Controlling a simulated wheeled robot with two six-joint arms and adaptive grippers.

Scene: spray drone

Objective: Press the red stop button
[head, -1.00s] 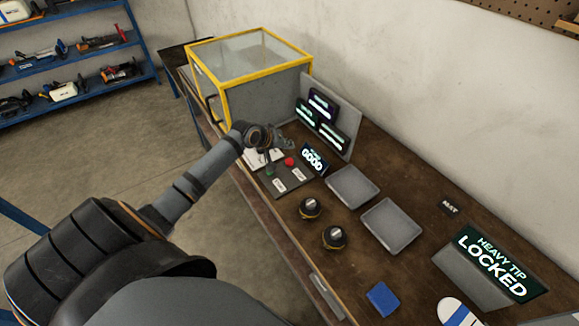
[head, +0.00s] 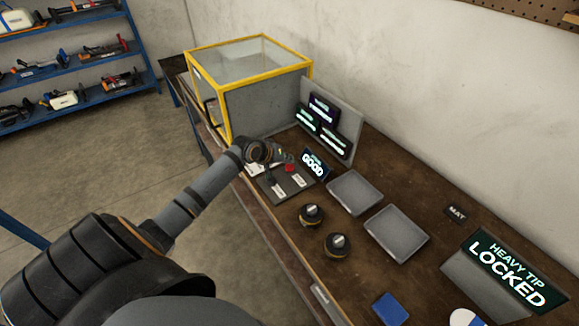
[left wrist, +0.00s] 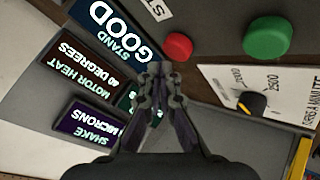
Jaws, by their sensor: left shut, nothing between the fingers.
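The red stop button (head: 289,168) sits on a grey control panel (head: 292,186) on the bench. In the left wrist view the red button (left wrist: 178,46) is a round red cap just beyond and slightly right of my fingertips. My left gripper (head: 286,157) is shut and empty, close over the panel beside the red button. In the left wrist view its fingertips (left wrist: 160,72) are together. I cannot tell whether they touch the button. A larger green button (left wrist: 268,38) is right of the red one. My right gripper is not in view.
A lit GOOD sign (head: 314,165) stands close beside the panel. A yellow-framed box (head: 265,105) and a grey display board (head: 345,122) stand behind. A dial (left wrist: 252,103) lies near the buttons. Two dark knobs (head: 311,214) and grey trays (head: 354,192) lie toward the front.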

